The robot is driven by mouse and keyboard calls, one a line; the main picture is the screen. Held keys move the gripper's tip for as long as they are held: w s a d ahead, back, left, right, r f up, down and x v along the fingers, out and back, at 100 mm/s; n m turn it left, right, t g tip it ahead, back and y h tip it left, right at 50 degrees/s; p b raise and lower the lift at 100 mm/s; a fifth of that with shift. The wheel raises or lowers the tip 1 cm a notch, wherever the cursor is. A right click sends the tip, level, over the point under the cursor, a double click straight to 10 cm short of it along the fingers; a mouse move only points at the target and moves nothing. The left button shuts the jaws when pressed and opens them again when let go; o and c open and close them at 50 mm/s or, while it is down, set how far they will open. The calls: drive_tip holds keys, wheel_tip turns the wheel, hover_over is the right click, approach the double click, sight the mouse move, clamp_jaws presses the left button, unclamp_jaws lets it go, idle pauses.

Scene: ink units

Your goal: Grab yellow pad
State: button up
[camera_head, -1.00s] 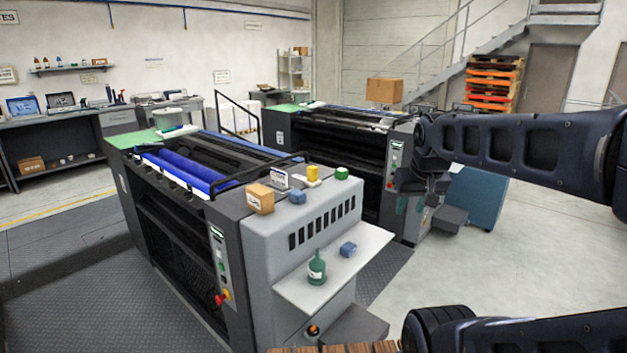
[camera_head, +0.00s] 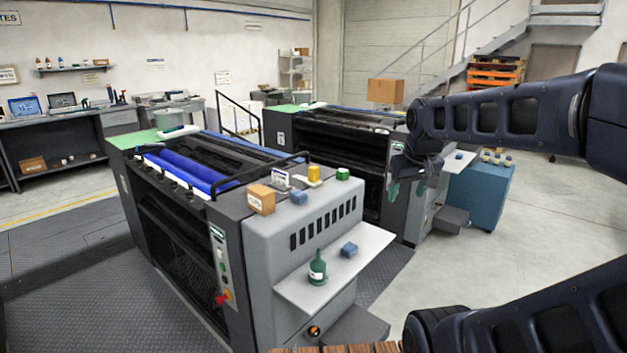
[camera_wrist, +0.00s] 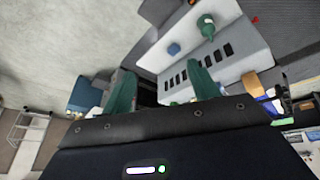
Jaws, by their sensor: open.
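A small yellow block-like pad (camera_head: 313,174) sits on top of the near grey printing machine (camera_head: 250,240), between a blue block (camera_head: 299,198) and a green block (camera_head: 343,174). My gripper (camera_head: 407,188) hangs in the air to the right of the machine, pointing down, well apart from the pad. In the wrist view my gripper (camera_wrist: 160,68) shows two green fingers spread apart with nothing held between them. I cannot make out the yellow pad in the wrist view; the gripper body and fingers cover part of the machine top.
A cardboard box (camera_head: 262,199) and a black rail (camera_head: 260,172) stand near the pad. A green bottle (camera_head: 317,268) and another blue block (camera_head: 349,250) stand on the side shelf (camera_head: 335,275). A second machine (camera_head: 330,140) is behind. Floor at right is open.

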drive_tip(key=w+a+r+n, duration=0.1)
drive_tip(key=w+r+n, duration=0.2)
drive_tip(key=w, duration=0.5)
drive_tip(key=w+a+r+n, duration=0.2)
drive_tip(key=w+n, duration=0.1)
drive_tip(key=w, duration=0.4)
drive_tip(key=n+g+h, duration=0.1)
drive_tip(key=n+h, duration=0.2)
drive_tip(key=n, duration=1.5)
hover_over(313, 167)
drive_tip(key=s+a, duration=0.2)
drive_tip(key=s, duration=0.1)
wheel_tip(313, 167, down, 14)
drive_tip(key=shift+x, duration=5.2)
drive_tip(key=shift+w, duration=0.2)
drive_tip(key=c, duration=1.1)
drive_tip(key=shift+r, duration=0.1)
